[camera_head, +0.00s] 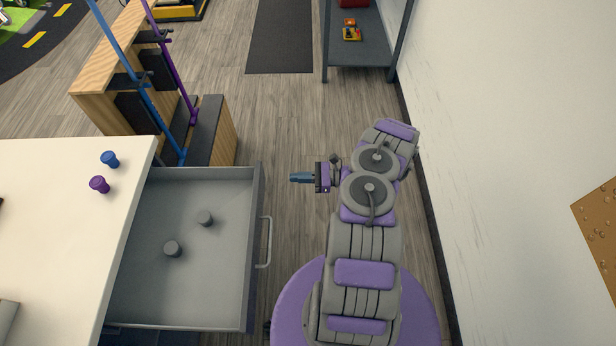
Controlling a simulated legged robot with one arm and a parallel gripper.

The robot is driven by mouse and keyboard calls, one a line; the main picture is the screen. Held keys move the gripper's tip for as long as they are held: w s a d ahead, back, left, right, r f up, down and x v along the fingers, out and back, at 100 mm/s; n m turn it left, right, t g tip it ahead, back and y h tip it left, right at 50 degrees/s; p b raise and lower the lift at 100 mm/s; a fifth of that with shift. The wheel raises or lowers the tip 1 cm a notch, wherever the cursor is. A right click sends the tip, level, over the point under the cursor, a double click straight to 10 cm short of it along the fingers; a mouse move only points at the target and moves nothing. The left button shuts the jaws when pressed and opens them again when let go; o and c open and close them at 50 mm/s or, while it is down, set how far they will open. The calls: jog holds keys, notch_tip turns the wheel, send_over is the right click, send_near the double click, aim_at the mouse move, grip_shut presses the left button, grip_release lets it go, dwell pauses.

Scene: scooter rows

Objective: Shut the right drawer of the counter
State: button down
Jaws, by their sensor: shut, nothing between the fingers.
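The counter (60,235) with a white top stands at the left. Its grey drawer (150,270) is pulled far out to the right, with a light bar handle (266,242) on its front. My gripper (295,178) is shut and empty. It points left, apart from the drawer, near the upper right corner of its front and above the handle in the picture.
A blue peg (110,159) and a purple peg (100,184) stand on the counter top. A wooden rack (120,60) with blue and purple scooters is beyond the drawer. A dark shelf (358,60) stands at the back. A white wall (500,180) is close on the right.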

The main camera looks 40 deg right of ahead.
aim_at(263, 179)
jog(key=b+x, duration=0.1)
jog(key=x, duration=0.5)
jog(key=shift+a, duration=0.4)
jog(key=shift+w+a, duration=0.5)
jog(key=shift+w, duration=0.15)
jog(key=shift+a, duration=0.3)
